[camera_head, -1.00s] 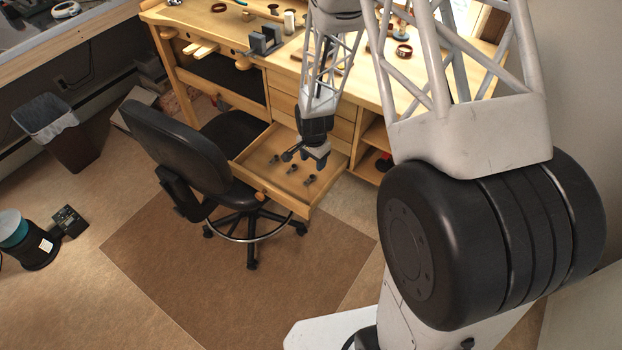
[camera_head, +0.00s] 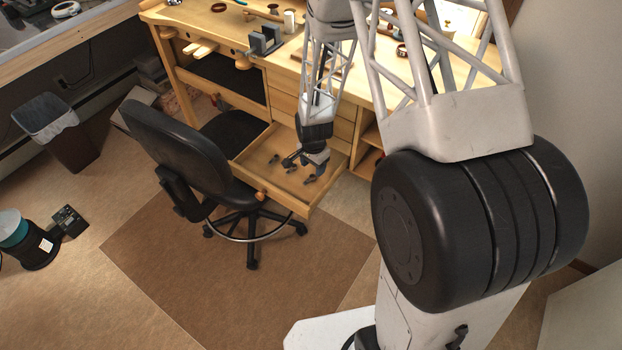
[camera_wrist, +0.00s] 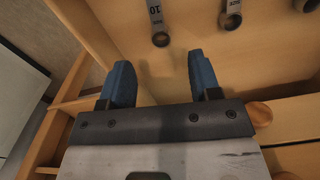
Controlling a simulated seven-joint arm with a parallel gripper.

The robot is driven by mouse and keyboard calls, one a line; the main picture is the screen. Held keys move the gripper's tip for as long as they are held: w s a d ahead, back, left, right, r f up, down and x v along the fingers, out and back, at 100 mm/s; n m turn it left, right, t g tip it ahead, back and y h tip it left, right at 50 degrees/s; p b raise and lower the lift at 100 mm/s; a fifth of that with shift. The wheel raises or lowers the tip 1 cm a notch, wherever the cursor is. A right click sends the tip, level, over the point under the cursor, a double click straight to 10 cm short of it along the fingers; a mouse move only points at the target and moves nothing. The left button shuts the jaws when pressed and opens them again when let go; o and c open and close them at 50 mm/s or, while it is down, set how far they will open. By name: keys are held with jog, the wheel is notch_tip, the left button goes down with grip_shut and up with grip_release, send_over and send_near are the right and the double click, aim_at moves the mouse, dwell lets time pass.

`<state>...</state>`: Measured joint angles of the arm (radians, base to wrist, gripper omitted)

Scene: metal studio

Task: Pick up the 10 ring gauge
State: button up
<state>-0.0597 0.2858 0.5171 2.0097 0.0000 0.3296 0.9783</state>
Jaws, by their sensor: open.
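In the wrist view, the 10 ring gauge (camera_wrist: 156,18) is a grey metal strip marked 10 with a dark-holed ring at its near end. It lies on the wooden drawer floor, beyond my gripper (camera_wrist: 160,62). The two blue fingers are wide apart with nothing between them, and the gauge's ring is roughly in line with the gap. A second marked gauge (camera_wrist: 232,16) lies to its right. In the head view, my gripper (camera_head: 318,162) is over the open drawer (camera_head: 262,183), where small grey gauges lie; I cannot tell there which is the 10.
A third ring (camera_wrist: 304,5) shows at the wrist view's upper right edge. Drawer walls surround the gauges. A black office chair (camera_head: 180,145) stands against the drawer's left side. The workbench (camera_head: 225,25) with tools on it stands behind.

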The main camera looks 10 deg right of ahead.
aim_at(313, 178)
jog(key=shift+f, duration=0.1)
jog(key=shift+w+f, duration=0.15)
jog(key=shift+f, duration=2.35)
jog(key=c, duration=1.1)
jog(key=shift+o, duration=0.2)
jog(key=shift+r, duration=0.1)
notch_tip(313, 178, up, 10)
